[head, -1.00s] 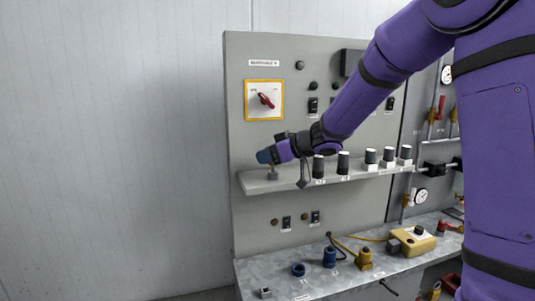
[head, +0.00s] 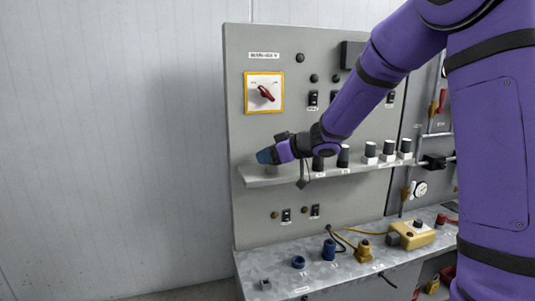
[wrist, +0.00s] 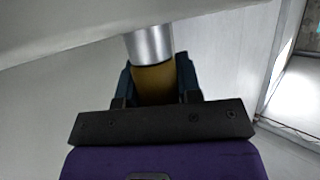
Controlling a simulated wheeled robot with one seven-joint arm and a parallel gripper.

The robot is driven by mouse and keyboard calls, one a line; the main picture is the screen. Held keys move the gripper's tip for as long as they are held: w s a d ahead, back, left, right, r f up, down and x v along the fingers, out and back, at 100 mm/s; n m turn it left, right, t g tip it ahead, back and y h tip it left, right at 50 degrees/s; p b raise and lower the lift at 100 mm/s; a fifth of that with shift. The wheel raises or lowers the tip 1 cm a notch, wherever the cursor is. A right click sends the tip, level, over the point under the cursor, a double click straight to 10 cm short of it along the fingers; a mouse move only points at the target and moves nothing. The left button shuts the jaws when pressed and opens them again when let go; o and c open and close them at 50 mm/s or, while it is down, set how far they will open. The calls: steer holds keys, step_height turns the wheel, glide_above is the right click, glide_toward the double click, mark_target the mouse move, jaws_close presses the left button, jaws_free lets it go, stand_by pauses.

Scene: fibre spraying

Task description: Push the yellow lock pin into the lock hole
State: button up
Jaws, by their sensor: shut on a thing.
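My gripper (head: 266,157) is over the left end of the grey shelf (head: 256,182) in the head view, its blue fingertips low and close to the shelf. In the wrist view, my gripper (wrist: 156,80) has its dark blue fingers shut on the dull yellow body of the lock pin (wrist: 154,84). The pin's shiny silver shank runs from the yellow part to the pale grey surface at the top of the view. The lock hole cannot be made out; I cannot tell how far the shank goes in.
Several black and white knobs (head: 387,151) stand along the shelf to the right of my gripper. A red-handled switch (head: 264,93) is on the panel above. The bench (head: 330,275) below holds a blue ring, a blue plug and yellow parts. Left of the panel is free.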

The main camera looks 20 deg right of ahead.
steer(key=o, duration=1)
steer(key=v, duration=1)
steer(key=shift+s+d, duration=0.3)
steer(key=shift+r, duration=0.1)
